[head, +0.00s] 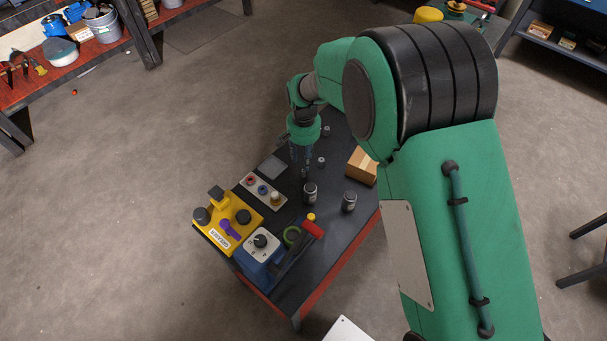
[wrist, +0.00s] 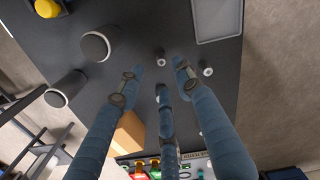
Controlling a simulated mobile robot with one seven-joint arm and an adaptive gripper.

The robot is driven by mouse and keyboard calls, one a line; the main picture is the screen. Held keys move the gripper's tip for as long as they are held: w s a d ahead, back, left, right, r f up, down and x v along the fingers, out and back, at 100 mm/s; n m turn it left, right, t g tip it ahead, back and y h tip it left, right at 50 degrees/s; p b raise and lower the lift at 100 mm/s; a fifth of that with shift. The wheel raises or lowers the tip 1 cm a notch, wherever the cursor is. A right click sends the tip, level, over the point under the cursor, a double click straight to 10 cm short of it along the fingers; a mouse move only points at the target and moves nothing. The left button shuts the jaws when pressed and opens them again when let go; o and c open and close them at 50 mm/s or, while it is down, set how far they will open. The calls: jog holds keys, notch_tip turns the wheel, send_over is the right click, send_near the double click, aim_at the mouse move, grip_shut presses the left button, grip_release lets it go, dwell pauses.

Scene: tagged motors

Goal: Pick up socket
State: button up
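Two small grey metal cylinders that look like sockets stand on the dark table top. The nearer one (head: 321,161) is just right of my gripper in the head view; in the wrist view this socket (wrist: 160,56) shows between and slightly above my fingertips. The farther socket (head: 326,131) also shows in the wrist view (wrist: 207,71), right of the right finger. My gripper (head: 302,164) has three blue fingers pointing down over the table. In the wrist view the fingers (wrist: 158,77) are spread, with nothing between them. I cannot tell their exact height above the table.
Two dark cylinders (head: 310,194) (head: 349,202) stand in front of my gripper. A cardboard box (head: 362,165) is to the right. A grey tray (head: 272,167) and a white button panel (head: 263,191) lie left. Yellow (head: 228,219) and blue (head: 259,253) devices crowd the near end.

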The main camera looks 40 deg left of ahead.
aim_at(304, 173)
jog(key=shift+f, duration=1.7)
jog(key=shift+w+a+f+b, duration=0.1)
jog(key=shift+f+b, duration=0.7)
jog(key=shift+f, duration=1.8)
grip_shut()
